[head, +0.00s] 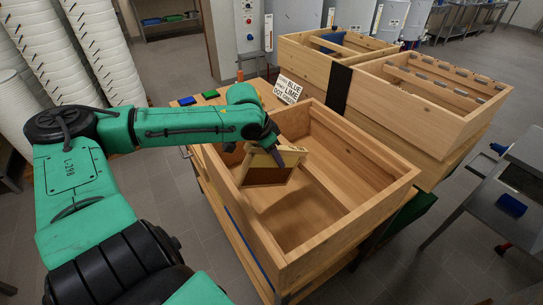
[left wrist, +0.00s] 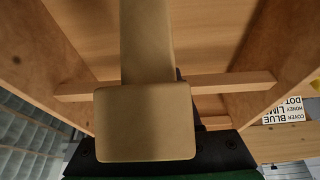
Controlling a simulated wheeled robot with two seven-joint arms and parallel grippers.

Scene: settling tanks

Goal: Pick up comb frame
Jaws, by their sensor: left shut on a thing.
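The comb frame (head: 268,174) has pale wooden bars around a brown panel. In the head view it hangs tilted in the left part of the open wooden box (head: 345,232), near the box's left wall. My left gripper (head: 277,152) is shut on its upper part; the fingers are partly hidden by the wrist and the frame. In the left wrist view a tan block fills the middle, and I cannot tell whether it is part of the frame or of the gripper. Whether the frame touches the box is unclear. My right gripper is not in view.
Two more wooden boxes (head: 432,92) stand behind and to the right. A label sign (head: 288,89) stands at the box's back corner, beside blue and green pieces (head: 210,94). White stacked tubs (head: 105,45) are at left. A metal table (head: 500,205) is at right.

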